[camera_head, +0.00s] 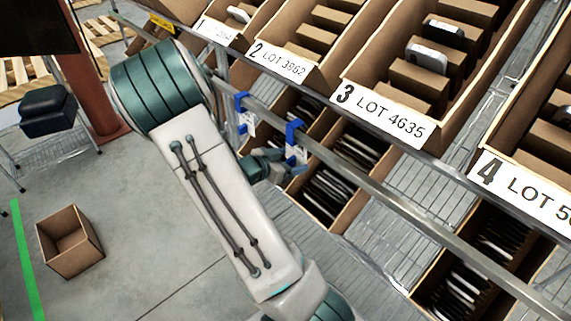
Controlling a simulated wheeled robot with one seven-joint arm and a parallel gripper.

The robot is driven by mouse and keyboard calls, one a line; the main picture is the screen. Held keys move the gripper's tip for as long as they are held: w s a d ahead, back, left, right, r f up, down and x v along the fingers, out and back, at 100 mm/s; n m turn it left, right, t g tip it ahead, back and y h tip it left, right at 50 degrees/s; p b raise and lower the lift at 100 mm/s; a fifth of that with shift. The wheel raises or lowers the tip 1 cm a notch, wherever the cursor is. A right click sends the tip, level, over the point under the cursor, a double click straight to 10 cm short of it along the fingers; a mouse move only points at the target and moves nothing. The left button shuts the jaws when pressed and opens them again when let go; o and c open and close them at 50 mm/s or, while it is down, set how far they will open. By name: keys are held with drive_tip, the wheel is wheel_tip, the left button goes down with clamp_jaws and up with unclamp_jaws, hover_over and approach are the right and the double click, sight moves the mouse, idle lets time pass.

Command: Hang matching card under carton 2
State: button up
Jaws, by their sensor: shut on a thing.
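Carton 2 (283,62) is a tilted brown carton with a white front label reading "2 LOT 3962". A metal rail runs below the carton fronts. A white card with a blue hook (294,130) is at that rail, below and between the labels of cartons 2 and 3. My gripper (288,166) is at the lower part of this card and is shut on it. Whether the hook touches the rail, I cannot tell. The card's print is too small to read. A second blue-hooked card (242,103) is at the rail further left.
Carton 1 (215,32), carton 3 (380,116) and carton 4 (520,190) share the tilted shelf. Lower cartons (352,207) with dark thin items stand beneath the rail. An empty box (69,241) is on the floor at left, near a green line. Floor between is clear.

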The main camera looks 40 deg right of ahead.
drive_tip(key=shift+d, duration=0.3)
drive_tip(key=shift+f+b, duration=0.5)
drive_tip(key=shift+f, duration=0.3)
